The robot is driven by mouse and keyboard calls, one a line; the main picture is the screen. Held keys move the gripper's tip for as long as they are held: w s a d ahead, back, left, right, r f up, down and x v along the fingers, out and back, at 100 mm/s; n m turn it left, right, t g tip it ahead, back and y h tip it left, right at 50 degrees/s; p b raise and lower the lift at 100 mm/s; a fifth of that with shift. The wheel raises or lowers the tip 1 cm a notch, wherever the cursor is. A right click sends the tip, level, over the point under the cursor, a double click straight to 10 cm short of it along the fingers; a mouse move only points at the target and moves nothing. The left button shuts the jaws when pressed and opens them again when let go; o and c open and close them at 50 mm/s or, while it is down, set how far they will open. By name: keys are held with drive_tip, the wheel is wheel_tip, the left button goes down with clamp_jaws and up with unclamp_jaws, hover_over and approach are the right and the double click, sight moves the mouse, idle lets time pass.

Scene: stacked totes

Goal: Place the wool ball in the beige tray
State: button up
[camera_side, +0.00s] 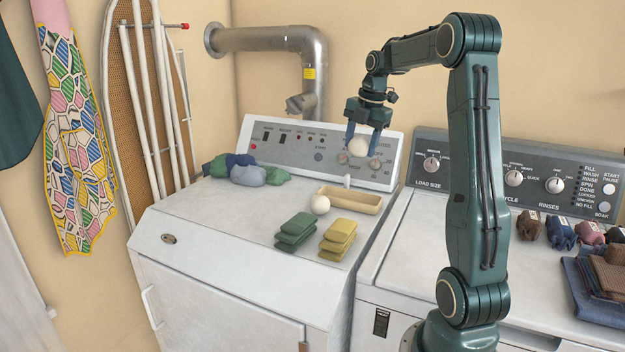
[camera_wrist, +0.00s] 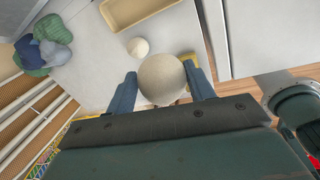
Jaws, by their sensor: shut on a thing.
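My gripper (camera_side: 362,142) is raised above the back of the left machine, in front of its control panel. Its two blue fingers are shut on a cream wool ball (camera_side: 358,147), which also shows between the fingers in the wrist view (camera_wrist: 162,79). A second cream ball (camera_side: 320,205) rests on the machine top, beside the left end of the beige tray (camera_side: 352,205). The tray is low and oblong and looks empty. In the wrist view the tray (camera_wrist: 112,20) is at the top, beyond the resting ball (camera_wrist: 138,47).
Folded green cloths (camera_side: 295,232) and yellow cloths (camera_side: 339,237) lie in front of the tray. Rolled blue, grey and green cloths (camera_side: 245,170) lie at the back left. A second machine with a control panel (camera_side: 500,175) stands on the right, with several rolled and folded cloths on it.

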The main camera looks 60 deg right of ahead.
drive_tip(key=shift+w+d+r, duration=0.15)
drive_tip(key=shift+w+d, duration=0.05)
drive_tip(key=shift+d, duration=0.65)
drive_tip(key=d, duration=0.7)
drive_tip(key=shift+d+r, duration=0.25)
drive_tip(key=shift+d, duration=0.15)
drive_tip(key=shift+f, duration=0.15)
approach(349, 199)
drive_tip(key=s, duration=0.1)
drive_tip(key=s+a, duration=0.1)
drive_tip(key=s+f, duration=0.1)
drive_tip(key=s, duration=0.1)
drive_tip(key=shift+a, duration=0.35)
drive_tip(key=shift+f, duration=0.15)
drive_tip(key=shift+f, duration=2)
drive_tip(key=shift+f, duration=0.1)
